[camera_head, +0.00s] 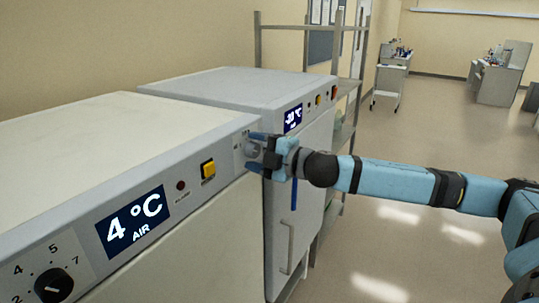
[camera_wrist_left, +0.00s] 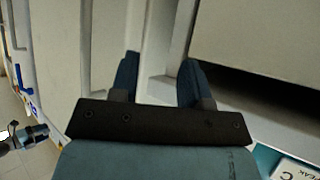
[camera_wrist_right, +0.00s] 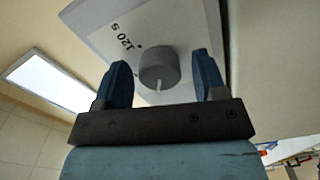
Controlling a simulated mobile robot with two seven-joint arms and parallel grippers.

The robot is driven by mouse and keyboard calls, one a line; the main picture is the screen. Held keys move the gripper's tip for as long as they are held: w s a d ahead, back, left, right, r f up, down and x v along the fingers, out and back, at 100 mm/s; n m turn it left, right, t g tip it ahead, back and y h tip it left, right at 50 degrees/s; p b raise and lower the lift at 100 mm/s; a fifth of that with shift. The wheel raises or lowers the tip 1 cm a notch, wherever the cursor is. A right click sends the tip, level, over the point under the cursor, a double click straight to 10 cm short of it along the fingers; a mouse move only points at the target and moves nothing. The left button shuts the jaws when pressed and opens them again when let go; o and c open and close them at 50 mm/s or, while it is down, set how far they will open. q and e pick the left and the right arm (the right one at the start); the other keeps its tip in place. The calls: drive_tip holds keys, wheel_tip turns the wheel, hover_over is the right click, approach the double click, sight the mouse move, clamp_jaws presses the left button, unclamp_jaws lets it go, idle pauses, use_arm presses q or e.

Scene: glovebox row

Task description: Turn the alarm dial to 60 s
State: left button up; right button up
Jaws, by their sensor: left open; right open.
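The alarm dial (camera_wrist_right: 160,68) is a round grey knob on a pale panel in the right wrist view. Its light pointer line faces the bottom of that view, away from the "120 S" print (camera_wrist_right: 125,38) and its dot. Other marks are hidden or out of view. My right gripper (camera_wrist_right: 162,62) is open, with one blue finger on either side of the dial; I cannot tell whether they touch it. In the head view the right gripper (camera_head: 256,151) is at the near cabinet's right front corner. My left gripper (camera_wrist_left: 160,62) is open and empty in the left wrist view, facing pale cabinet surfaces.
The near cabinet's panel has a yellow switch (camera_head: 208,170), a red lamp (camera_head: 181,186), a "4 °C AIR" display (camera_head: 135,218) and a black numbered knob (camera_head: 53,285). A second cabinet (camera_head: 230,86) and a metal shelf rack (camera_head: 347,95) stand beyond.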

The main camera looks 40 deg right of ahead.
drive_tip(key=shift+s+d+f, duration=0.2)
drive_tip(key=shift+s, duration=0.15)
use_arm(q)
wheel_tip(320, 180, down, 10)
drive_tip(key=w+b, duration=0.1)
drive_tip(key=b, duration=1.2)
drive_tip(key=shift+d+n+b, duration=0.3)
drive_tip(key=shift+d, duration=0.1)
use_arm(e)
drive_tip(key=v, duration=1.2)
drive_tip(key=shift+s+r, duration=0.2)
drive_tip(key=shift+s, duration=0.2)
use_arm(q)
drive_tip(key=shift+a+r, duration=0.1)
drive_tip(key=shift+d, duration=0.2)
drive_tip(key=shift+s, duration=0.15)
